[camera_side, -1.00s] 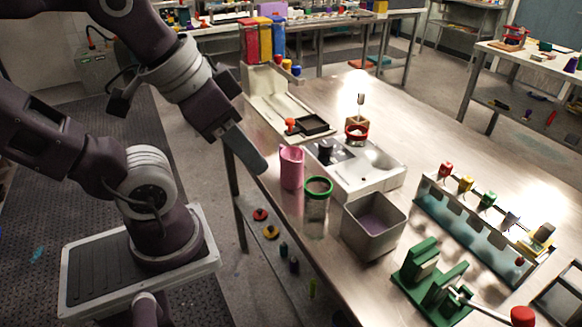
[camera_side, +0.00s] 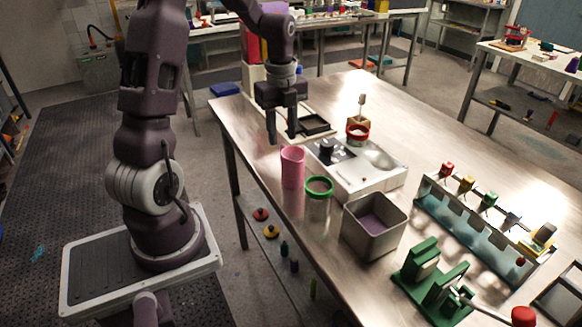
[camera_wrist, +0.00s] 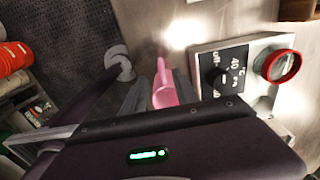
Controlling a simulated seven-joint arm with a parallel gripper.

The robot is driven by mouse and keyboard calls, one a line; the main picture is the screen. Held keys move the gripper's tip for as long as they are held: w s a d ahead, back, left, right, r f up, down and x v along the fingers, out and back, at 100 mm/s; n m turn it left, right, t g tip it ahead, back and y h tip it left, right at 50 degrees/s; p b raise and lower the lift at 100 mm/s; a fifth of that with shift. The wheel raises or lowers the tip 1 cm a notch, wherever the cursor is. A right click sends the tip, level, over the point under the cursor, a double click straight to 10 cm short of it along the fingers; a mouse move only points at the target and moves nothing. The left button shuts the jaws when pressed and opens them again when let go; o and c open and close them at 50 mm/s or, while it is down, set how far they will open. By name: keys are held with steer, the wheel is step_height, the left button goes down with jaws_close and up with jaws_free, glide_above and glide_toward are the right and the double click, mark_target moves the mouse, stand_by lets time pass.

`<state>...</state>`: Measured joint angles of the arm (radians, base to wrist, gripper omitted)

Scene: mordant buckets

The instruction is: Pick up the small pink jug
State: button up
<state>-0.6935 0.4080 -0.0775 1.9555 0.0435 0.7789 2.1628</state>
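The small pink jug (camera_side: 292,168) stands upright near the left edge of the metal table, beside a clear jar with a green rim (camera_side: 318,198). My gripper (camera_side: 281,138) points down, with its two fingers apart and nothing held. In the side view it is above and behind the jug, clear of it. In the wrist view the jug (camera_wrist: 165,92) shows between the fingers, with a narrow pink part pointing up the picture. The gripper body hides what lies below the jug in that view.
A white hotplate unit (camera_side: 372,178) with a dark knob stands right of the jug. A grey metal bin (camera_side: 374,226) is in front of it. The table's left edge is close to the jug.

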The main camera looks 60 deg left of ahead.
mark_target(282, 144)
steer(key=f, duration=0.6)
steer(key=shift+w+a+f, duration=0.15)
steer(key=shift+w+a, duration=0.05)
steer(key=shift+a, duration=0.2)
jaws_close()
stand_by(0.8)
